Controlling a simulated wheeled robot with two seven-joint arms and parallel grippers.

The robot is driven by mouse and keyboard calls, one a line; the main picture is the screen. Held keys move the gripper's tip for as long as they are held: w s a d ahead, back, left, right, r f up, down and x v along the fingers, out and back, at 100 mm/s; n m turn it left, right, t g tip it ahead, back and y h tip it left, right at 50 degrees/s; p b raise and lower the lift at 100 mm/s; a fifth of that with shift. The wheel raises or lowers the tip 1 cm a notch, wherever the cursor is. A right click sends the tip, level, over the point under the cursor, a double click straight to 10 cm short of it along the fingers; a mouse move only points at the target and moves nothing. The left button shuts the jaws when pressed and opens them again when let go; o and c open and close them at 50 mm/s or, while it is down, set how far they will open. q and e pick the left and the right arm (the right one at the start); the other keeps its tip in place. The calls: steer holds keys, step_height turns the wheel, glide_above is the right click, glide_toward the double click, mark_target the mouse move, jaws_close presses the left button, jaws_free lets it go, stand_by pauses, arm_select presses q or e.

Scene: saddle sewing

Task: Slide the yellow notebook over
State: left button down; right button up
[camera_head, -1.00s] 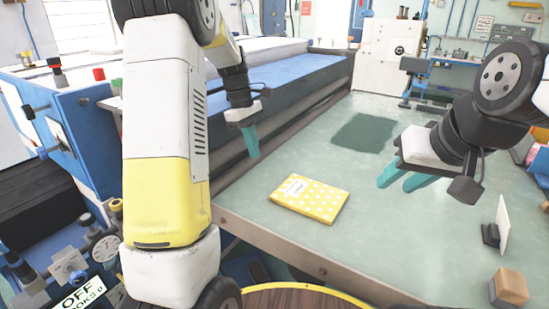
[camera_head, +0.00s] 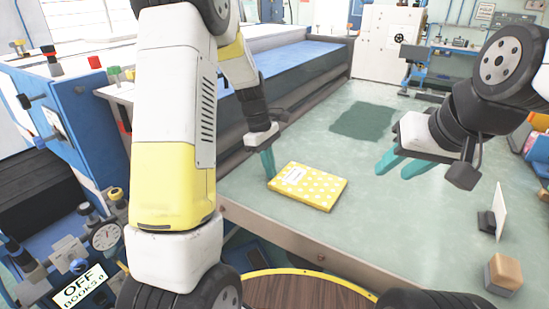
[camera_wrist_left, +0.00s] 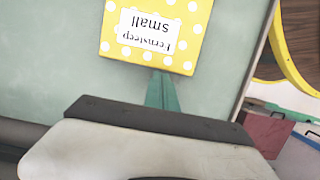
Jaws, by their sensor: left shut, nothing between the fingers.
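The yellow notebook (camera_head: 310,187) with white dots and a white label lies flat on the green table. It also shows in the left wrist view (camera_wrist_left: 185,52), where the label reads "Fernsteep small". My left gripper (camera_head: 269,165) is shut and empty, its teal fingertips low at the notebook's left edge. In the left wrist view the fingers (camera_wrist_left: 162,92) are right at that edge; I cannot tell whether they touch it. My right gripper (camera_head: 398,168) is open and empty, in the air to the right of the notebook.
The green table (camera_head: 400,225) is clear to the right of the notebook. A dark green mat (camera_head: 364,121) lies farther back. A wooden block (camera_head: 503,273) and a white upright card (camera_head: 499,212) stand at the right. A blue-topped machine bed (camera_head: 295,75) borders the left.

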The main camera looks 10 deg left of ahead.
mark_target(351, 208)
arm_select(q)
steer(key=s+d, duration=0.3)
steer(key=d, duration=0.4)
steer(key=s+d, duration=0.3)
steer(key=d, duration=0.5)
steer(key=s+d, duration=0.3)
steer(key=d, duration=0.4)
steer(key=shift+s+d, duration=0.25)
steer(key=shift+d, duration=0.15)
